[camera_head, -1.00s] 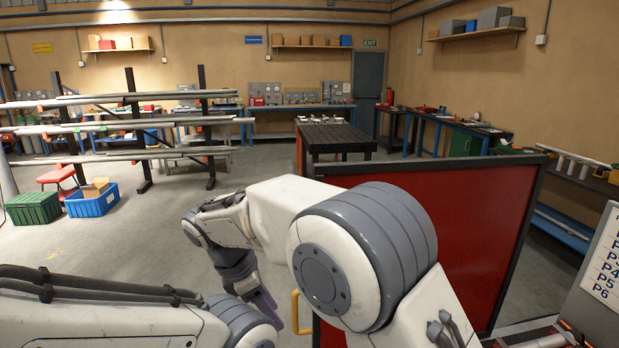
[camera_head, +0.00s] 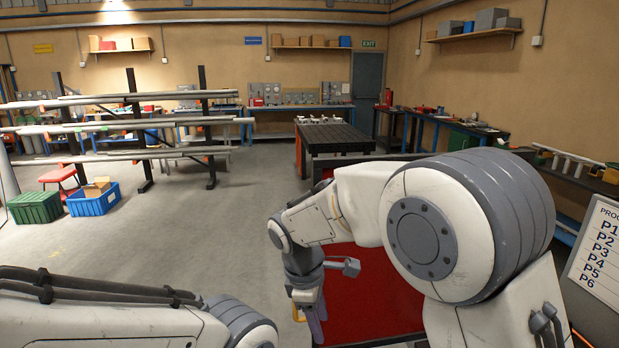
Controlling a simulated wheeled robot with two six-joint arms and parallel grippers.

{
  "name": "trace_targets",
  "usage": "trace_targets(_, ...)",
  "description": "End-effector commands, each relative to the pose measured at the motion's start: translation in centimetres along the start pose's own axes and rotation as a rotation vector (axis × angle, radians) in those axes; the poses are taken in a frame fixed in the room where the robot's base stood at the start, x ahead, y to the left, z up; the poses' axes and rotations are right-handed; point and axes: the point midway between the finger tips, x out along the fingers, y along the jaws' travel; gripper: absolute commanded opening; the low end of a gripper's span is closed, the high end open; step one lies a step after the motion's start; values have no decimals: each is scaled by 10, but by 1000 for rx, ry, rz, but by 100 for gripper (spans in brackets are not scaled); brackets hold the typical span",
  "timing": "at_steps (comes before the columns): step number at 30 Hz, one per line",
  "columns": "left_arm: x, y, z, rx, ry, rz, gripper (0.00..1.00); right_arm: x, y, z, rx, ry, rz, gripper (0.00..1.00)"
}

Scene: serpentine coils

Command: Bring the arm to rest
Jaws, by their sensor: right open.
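My right arm (camera_head: 440,225) comes in from the lower right, white with grey joint covers, and bends down at the wrist.
A dark slatted table (camera_head: 335,140) stands beyond the panel. A board with P1 to P6 (camera_head: 600,250) is at the right edge. Pipe racks (camera_head: 135,125) and crates (camera_head: 93,203) stand left. The floor between is clear.

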Motion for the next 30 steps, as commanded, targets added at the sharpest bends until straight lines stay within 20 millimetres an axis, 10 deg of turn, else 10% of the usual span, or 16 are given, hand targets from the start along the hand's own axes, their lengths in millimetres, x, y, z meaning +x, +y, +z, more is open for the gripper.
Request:
trace_targets(15, 0, 0, 0, 0, 0, 0, 68, 52, -41, 132, 974, 204, -60, 50)
trace_targets(26, 0, 0, 0, 0, 0, 0, 68, 69, -73, 174, 1375, 267, -63, 50)
trace_targets(30, 8, 0, 0, 0, 0, 0, 68, 65, -84, 156, 1313, 270, -80, 50)
